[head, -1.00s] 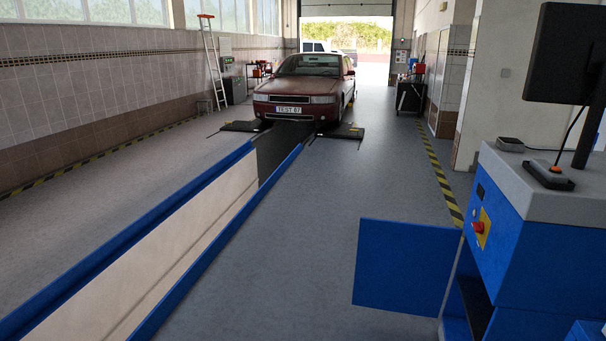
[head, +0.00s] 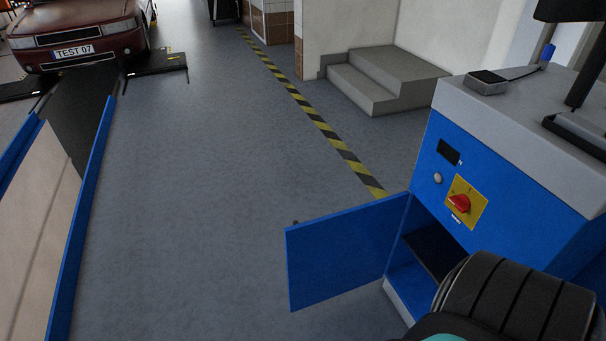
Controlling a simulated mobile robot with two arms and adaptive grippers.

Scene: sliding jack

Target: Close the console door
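The blue console (head: 500,190) stands at the right of the head view, with a grey top, a red rotary switch on a yellow plate and a small dark display on its front. Its blue door (head: 343,250) stands wide open, swung out to the left over the floor. The open compartment shows a dark shelf (head: 436,250) inside. A dark ribbed rounded part of mine covers the lower right and hides the lower front of the console. Neither gripper shows in this view.
A pit with blue edges (head: 80,230) runs along the left, with a dark red car (head: 75,30) beyond it. Grey steps (head: 385,75) stand behind the console. A yellow-black floor stripe (head: 322,127) passes behind the door. The floor between pit and door is clear.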

